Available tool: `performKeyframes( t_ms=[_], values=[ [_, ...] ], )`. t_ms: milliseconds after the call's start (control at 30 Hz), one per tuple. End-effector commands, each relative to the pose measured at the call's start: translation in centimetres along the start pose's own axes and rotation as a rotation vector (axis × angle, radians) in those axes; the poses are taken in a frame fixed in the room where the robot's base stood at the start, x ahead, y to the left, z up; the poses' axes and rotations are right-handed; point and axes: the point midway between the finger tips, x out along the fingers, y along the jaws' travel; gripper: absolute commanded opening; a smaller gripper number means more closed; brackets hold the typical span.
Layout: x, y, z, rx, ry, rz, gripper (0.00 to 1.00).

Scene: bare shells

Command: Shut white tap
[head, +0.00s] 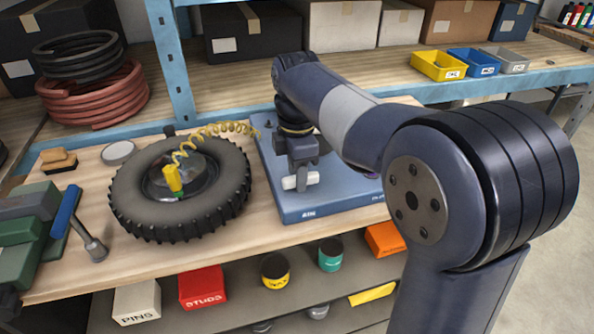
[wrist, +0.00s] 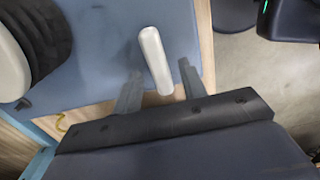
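The white tap handle (head: 289,183) is a short white bar above a blue-grey board on the bench. In the wrist view the white handle (wrist: 153,55) runs lengthwise, its near end between my fingers. My gripper (head: 303,176) is over the board at the handle. In the wrist view my gripper (wrist: 160,70) is open, with one finger on each side of the handle and a visible gap to each. I cannot tell whether the fingertips are level with the handle. The tap's body is hidden by my arm and gripper.
The blue-grey board (head: 345,205) lies on the wooden bench (head: 100,240). A vise (head: 25,235) is at far left. Boxes and small bins (head: 438,66) fill the shelf behind.

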Motion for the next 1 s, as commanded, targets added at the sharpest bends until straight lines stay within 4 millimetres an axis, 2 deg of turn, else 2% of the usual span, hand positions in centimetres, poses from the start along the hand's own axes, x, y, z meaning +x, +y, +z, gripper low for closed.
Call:
performKeyframes(
  t_ms=[167,667,1000],
  values=[
    [-0.01,0.0,0.0,0.0,0.0,0.0,0.4],
    [-0.04,-0.01,0.0,0.0,0.0,0.0,0.0],
    [-0.15,0.01,0.0,0.036,0.0,-0.001,0.0]
  ],
)
